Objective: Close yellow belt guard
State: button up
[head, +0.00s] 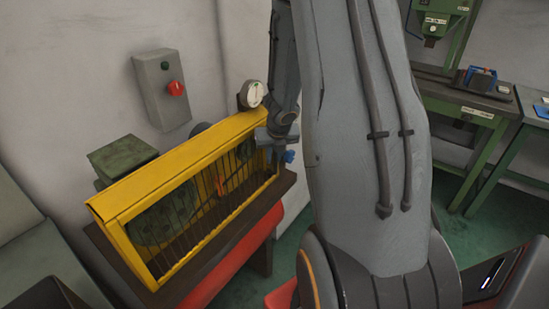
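The yellow belt guard (150,184) is a long yellow frame with thin dark bars on its front. It stands on a dark bench top left of the middle in the head view. A green round machine part (160,222) shows behind the bars. I cannot tell whether the guard is fully shut. My gripper (272,146) is at the right end of the guard, near its upper corner. The gripper is small and partly hidden, so I cannot tell whether its fingers are open or whether it touches the guard.
A grey switch box (162,90) with a red knob is on the wall behind. A round gauge (251,94) stands by the guard's right end. A green box (122,158) is behind the guard. A green workbench (455,112) is at the right. My arm blocks the middle.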

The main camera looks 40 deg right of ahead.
dwell(0.5)
jog(key=p+v, duration=0.6)
jog(key=v, duration=0.1)
jog(key=shift+s+r, duration=0.2)
jog(key=shift+r, duration=0.15)
dwell(0.4)
